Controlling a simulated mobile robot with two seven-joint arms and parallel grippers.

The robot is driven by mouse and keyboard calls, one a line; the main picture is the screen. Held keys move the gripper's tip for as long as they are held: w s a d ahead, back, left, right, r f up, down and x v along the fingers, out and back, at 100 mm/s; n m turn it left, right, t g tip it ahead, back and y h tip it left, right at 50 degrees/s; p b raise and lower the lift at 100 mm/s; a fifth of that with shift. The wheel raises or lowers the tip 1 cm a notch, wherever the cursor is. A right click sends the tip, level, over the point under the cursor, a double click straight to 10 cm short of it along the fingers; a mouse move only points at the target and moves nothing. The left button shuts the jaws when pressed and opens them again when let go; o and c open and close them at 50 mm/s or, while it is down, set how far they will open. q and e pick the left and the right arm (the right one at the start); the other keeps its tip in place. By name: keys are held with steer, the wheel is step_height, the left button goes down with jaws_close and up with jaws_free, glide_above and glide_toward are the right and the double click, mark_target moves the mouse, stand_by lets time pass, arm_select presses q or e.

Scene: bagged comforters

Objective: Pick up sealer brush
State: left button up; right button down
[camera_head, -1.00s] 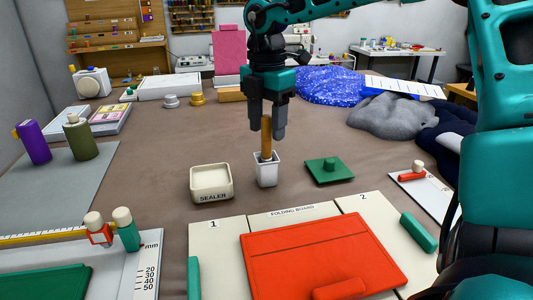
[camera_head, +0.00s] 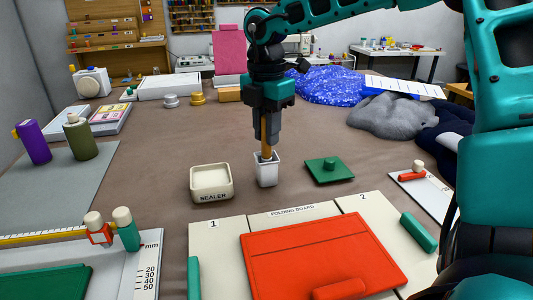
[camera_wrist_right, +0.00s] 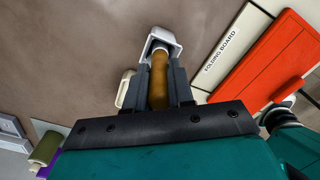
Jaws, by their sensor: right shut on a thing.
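The sealer brush (camera_head: 266,151) stands upright with its orange-brown handle out of a small white holder (camera_head: 267,173); its lower end is hidden inside. My right gripper (camera_head: 266,140) is directly above the holder, pointing down, shut on the brush handle. In the right wrist view the handle (camera_wrist_right: 159,80) lies between the two dark fingers, with the white holder (camera_wrist_right: 161,38) around its far end. My left gripper is not in view.
A cream SEALER tray (camera_head: 211,183) sits just left of the holder, and a green knobbed plate (camera_head: 329,170) just right. The folding board (camera_head: 218,236) with a red panel (camera_head: 322,257) lies in front. Fabric heaps (camera_head: 388,117) lie at the right.

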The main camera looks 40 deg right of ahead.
steer(key=shift+r, duration=0.15)
arm_select(q)
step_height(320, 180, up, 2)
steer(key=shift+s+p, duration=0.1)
steer(key=shift+p, duration=0.95)
arm_select(e)
step_height(320, 180, up, 20)
stand_by(1.2)
steer(key=shift+f, duration=0.25)
stand_by(0.4)
